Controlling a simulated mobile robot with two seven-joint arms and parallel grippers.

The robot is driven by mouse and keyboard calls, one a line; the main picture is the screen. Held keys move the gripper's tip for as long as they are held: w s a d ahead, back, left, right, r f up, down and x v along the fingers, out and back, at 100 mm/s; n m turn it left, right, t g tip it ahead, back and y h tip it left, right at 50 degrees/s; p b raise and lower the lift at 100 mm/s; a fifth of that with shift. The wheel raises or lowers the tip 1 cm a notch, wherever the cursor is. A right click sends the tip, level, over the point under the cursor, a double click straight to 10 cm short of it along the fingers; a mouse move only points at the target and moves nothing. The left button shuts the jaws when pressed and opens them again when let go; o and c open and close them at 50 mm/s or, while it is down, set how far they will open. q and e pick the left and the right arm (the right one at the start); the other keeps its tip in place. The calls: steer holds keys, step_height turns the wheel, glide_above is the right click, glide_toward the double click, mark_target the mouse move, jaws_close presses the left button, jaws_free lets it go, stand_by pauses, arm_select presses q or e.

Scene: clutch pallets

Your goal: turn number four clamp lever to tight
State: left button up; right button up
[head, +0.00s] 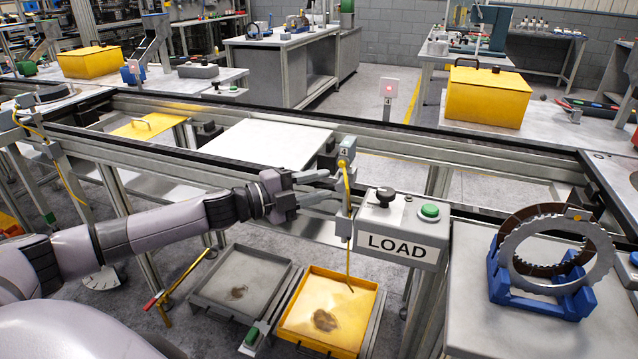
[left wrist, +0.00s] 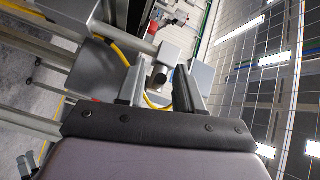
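A small grey box marked 4 (head: 345,150) is fixed at the rail in the middle of the head view, with a yellow cable running down from it. In the left wrist view a pale box (left wrist: 172,52) carries a short dark round part (left wrist: 159,77), which looks like part of the clamp. I cannot tell the lever's setting. My left gripper (head: 333,186) reaches in from the left, just below the marked box. Its fingers are apart (left wrist: 162,84), with the round part showing between or just beyond their tips. Contact cannot be made out. My right gripper is out of view.
A LOAD box (head: 400,246) with a black knob and green button stands just right of the gripper. A yellow tray (head: 369,310) and a grey tray (head: 210,289) are below. A toothed ring (head: 512,247) sits in a blue stand at the right.

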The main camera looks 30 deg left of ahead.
arm_select(q)
steer(key=shift+w+d, duration=0.2)
jaws_close()
